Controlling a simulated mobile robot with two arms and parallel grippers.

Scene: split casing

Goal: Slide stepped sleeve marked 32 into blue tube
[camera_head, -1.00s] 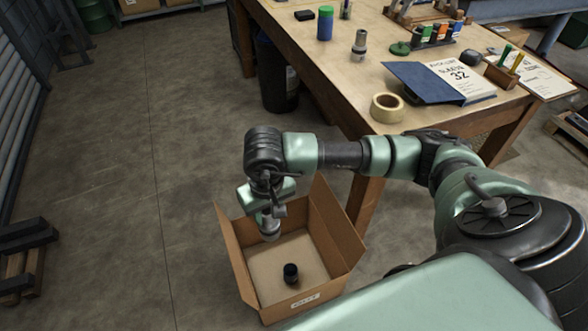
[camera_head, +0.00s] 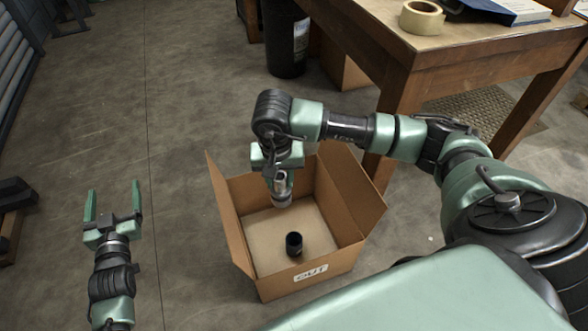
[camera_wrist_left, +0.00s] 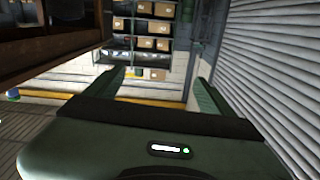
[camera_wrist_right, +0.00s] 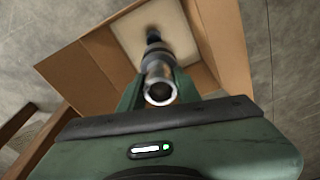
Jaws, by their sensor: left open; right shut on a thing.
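My right gripper (camera_head: 279,178) is shut on a grey metal stepped sleeve (camera_head: 282,199), holding it above an open cardboard box. In the right wrist view the sleeve (camera_wrist_right: 158,75) sits between the fingers, its hollow round end towards the camera; no number is readable on it. A short black cylinder (camera_head: 294,243) stands on the box floor below; it also shows, blurred, in the right wrist view (camera_wrist_right: 153,34). My left gripper (camera_head: 114,208) is open and empty over bare floor left of the box. The blue tube is not visible in any current view.
The cardboard box (camera_head: 240,235), labelled OUT, stands on the floor with flaps spread. The wooden table (camera_head: 450,58) is behind it at right, with a tape roll (camera_head: 422,17) near its edge. A dark bin (camera_head: 286,40) stands behind.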

